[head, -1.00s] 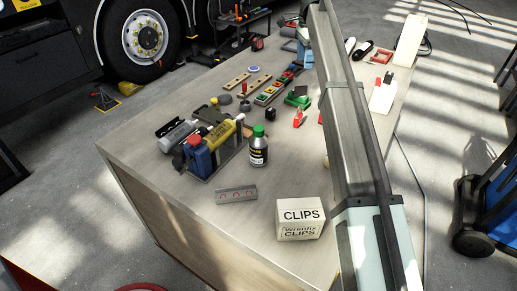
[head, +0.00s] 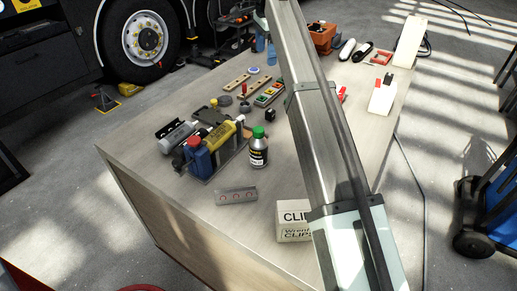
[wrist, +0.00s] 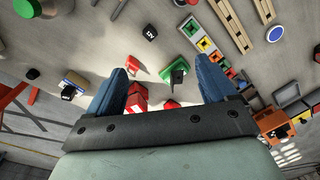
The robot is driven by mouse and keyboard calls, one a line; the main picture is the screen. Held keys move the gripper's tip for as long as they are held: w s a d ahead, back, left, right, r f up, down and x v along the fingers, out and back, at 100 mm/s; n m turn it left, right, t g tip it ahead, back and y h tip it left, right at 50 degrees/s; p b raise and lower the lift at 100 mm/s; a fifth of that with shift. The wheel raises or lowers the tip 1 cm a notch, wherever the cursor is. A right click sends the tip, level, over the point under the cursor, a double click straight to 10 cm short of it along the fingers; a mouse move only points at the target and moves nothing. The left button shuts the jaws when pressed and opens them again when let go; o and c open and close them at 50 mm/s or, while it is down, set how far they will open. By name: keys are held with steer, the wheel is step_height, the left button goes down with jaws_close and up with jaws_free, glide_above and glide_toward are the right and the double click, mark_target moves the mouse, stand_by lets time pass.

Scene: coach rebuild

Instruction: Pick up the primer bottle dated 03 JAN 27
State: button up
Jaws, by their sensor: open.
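A bottle with a green cap and dark label (head: 258,152) stands upright on the bench in the head view. Its print is too small to read, so I cannot tell its date. A green cap (wrist: 27,8) shows at the top left corner of the wrist view. My gripper (wrist: 162,65) is open and empty, with blue fingers spread above the bench and small red and green parts below. In the head view my gripper (head: 265,48) shows as blue fingertips at the far side of the bench, well beyond the bottle.
A blue container (head: 201,158), a yellow bottle (head: 220,136) and a grey bottle (head: 181,134) sit close left of the green-capped bottle. A metal plate (head: 236,196) and a CLIPS box (head: 292,222) lie nearer. My arm crosses above the bench's right side. Bare bench lies at the front left.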

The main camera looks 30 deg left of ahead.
steer(key=s+d+r, duration=0.1)
steer(key=s+d, duration=0.1)
steer(key=s, duration=0.7)
steer(key=n+t+y, duration=0.3)
steer(key=n, duration=1.3)
glide_toward(259, 129)
steer(key=shift+g+h, duration=0.3)
steer(key=x, duration=0.5)
steer(key=shift+w+a+f, duration=0.15)
steer(key=shift+a+f, duration=0.05)
steer(key=shift+f, duration=0.05)
steer(key=shift+x, duration=3.2)
steer(key=shift+w+a, duration=0.1)
steer(key=shift+a, duration=0.05)
steer(key=shift+c, duration=0.2)
